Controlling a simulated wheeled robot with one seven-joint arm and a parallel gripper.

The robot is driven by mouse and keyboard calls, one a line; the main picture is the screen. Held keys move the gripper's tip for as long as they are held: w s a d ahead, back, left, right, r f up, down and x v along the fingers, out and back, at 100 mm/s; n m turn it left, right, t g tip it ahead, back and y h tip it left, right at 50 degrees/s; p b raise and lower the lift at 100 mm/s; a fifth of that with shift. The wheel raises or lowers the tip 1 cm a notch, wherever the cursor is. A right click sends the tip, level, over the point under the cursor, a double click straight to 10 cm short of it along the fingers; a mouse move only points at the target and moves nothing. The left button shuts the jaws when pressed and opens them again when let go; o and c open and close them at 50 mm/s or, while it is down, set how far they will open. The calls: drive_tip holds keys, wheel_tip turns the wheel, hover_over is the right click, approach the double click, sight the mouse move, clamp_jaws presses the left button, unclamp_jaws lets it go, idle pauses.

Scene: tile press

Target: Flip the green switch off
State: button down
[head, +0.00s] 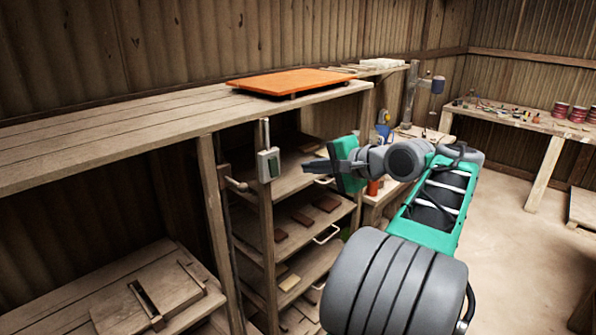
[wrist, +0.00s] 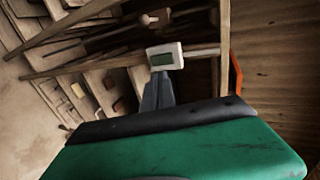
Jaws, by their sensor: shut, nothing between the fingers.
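My gripper (head: 305,169) is shut and empty, pointing left towards the box. In the head view a gap shows between the fingertips and the box. In the wrist view the closed fingers (wrist: 157,92) overlap the lower edge of the box, so contact cannot be told there. The switch position is too small to read.
An orange board (head: 290,81) lies on the long wooden shelf (head: 110,118) above. Racks with several brown tiles (head: 327,204) stand below and behind my gripper. A pipe handle (head: 236,184) sticks out left of the box.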

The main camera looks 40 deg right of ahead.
drive_tip(key=shift+v, duration=1.3)
drive_tip(key=w+a+f+n+g, duration=0.1)
drive_tip(key=w+a+f+n, duration=0.2)
drive_tip(key=a, duration=0.4)
drive_tip(key=w+a+f+n+g, duration=0.2)
drive_tip(key=a+f, duration=0.1)
drive_tip(key=a, duration=0.4)
drive_tip(key=w+a+f+n+g, duration=0.1)
drive_tip(key=w+a+f+n, duration=0.2)
drive_tip(key=a, duration=0.4)
drive_tip(key=s+a+f+n+g+h, duration=0.1)
drive_tip(key=s+a+f+n+g, duration=0.4)
drive_tip(key=s+a+f+n, duration=0.4)
drive_tip(key=s+a+f, duration=0.4)
drive_tip(key=s, duration=0.2)
drive_tip(key=shift+f, duration=0.4)
drive_tip(key=shift+a, duration=0.15)
